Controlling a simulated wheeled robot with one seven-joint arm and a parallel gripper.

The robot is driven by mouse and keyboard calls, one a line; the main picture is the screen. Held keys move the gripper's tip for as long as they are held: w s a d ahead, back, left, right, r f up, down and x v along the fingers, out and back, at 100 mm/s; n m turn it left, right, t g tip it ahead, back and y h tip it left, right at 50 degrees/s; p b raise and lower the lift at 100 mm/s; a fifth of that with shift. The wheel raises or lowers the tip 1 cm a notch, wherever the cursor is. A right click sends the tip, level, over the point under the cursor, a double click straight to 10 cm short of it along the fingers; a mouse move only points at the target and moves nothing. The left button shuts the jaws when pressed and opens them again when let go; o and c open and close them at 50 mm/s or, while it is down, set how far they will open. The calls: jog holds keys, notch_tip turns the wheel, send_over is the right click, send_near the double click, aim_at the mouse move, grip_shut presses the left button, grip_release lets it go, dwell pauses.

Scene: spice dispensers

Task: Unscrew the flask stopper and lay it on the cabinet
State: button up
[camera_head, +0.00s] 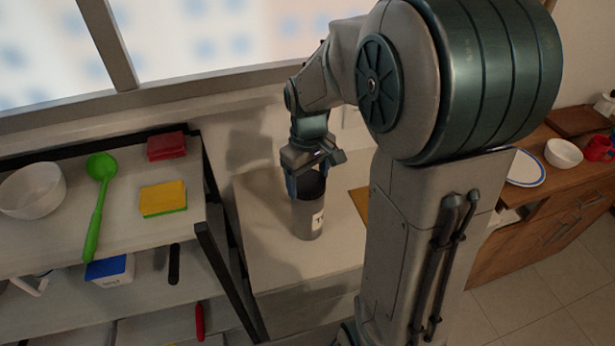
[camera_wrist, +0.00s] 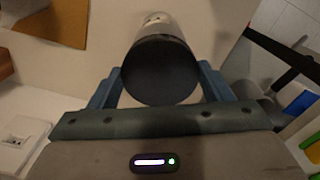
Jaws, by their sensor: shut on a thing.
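The flask (camera_head: 308,217) is a grey cylinder with a pale label, standing upright on the light cabinet top (camera_head: 265,235). Its dark round stopper (camera_wrist: 160,72) fills the middle of the wrist view, with the paler flask body just beyond it. My gripper (camera_head: 307,178) points down over the flask's top. In the wrist view, its blue fingers are on both sides of the stopper, shut on it. The stopper appears to be on the flask; whether its thread is loose cannot be told.
A shelf to the left holds a white bowl (camera_head: 33,190), a green ladle (camera_head: 98,195), a yellow sponge (camera_head: 163,198) and a red block (camera_head: 166,146). Its dark frame (camera_head: 222,255) stands beside the cabinet. A brown board (camera_head: 361,203) lies right of the flask. The cabinet's front is bare.

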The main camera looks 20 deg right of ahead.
jog(key=o, duration=0.8)
jog(key=shift+o, duration=0.2)
jog(key=m, duration=0.9)
jog(key=shift+m, duration=0.3)
